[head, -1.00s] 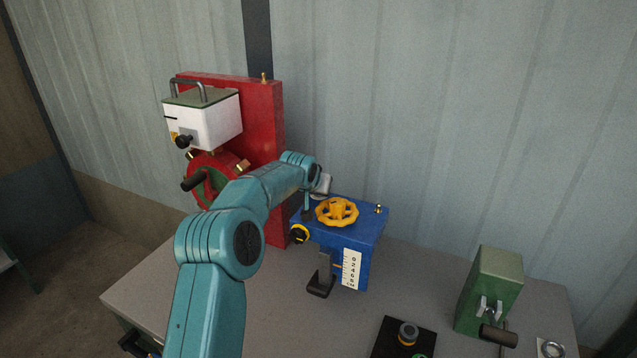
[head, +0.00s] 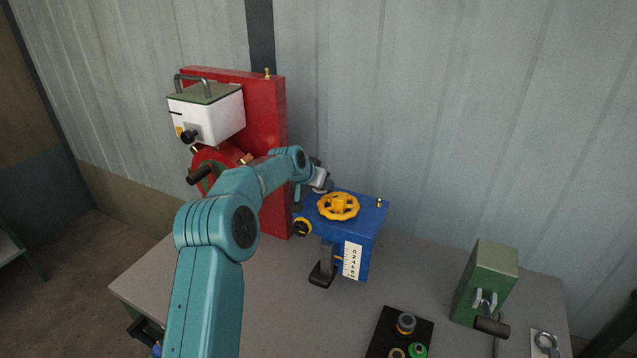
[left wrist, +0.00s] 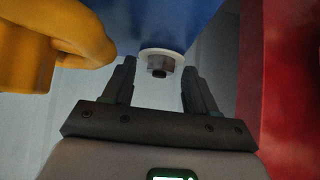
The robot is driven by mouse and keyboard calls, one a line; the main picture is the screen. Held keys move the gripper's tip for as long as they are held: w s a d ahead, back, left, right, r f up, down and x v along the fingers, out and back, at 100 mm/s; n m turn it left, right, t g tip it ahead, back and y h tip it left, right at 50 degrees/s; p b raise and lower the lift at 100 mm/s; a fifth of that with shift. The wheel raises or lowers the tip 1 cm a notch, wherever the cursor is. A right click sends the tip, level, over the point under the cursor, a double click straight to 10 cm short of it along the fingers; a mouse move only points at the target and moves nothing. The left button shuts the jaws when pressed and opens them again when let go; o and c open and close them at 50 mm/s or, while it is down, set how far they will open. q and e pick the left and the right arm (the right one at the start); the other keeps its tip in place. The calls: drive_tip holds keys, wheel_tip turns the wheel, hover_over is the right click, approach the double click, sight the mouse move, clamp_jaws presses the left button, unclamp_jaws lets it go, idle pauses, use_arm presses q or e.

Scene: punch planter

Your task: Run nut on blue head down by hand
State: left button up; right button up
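The blue head (head: 367,227) stands on the bench with a yellow handwheel (head: 338,206) on top. In the left wrist view the blue head (left wrist: 172,22) carries a grey hex nut (left wrist: 158,64) on a stud end, against a white washer (left wrist: 162,52). My left gripper (left wrist: 159,72) is open, its two dark fingers on either side of the nut, with gaps to both. In the head view my left gripper (head: 318,182) is at the back left of the blue head, and the nut is hidden there. My right gripper is not in view.
A red panel (head: 265,120) with a white box (head: 217,118) stands close to the left gripper. A green block (head: 487,275) and a black plate (head: 385,340) with small parts sit to the right. The bench middle (head: 290,290) is clear.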

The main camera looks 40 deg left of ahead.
use_arm(q)
drive_tip(key=shift+f, duration=0.1)
drive_tip(key=b+v, duration=0.4)
drive_tip(key=v, duration=1.2)
drive_tip(key=shift+s+r, duration=0.2)
drive_tip(key=shift+s, duration=0.05)
drive_tip(key=b+v, duration=0.1)
drive_tip(key=v, duration=1.5)
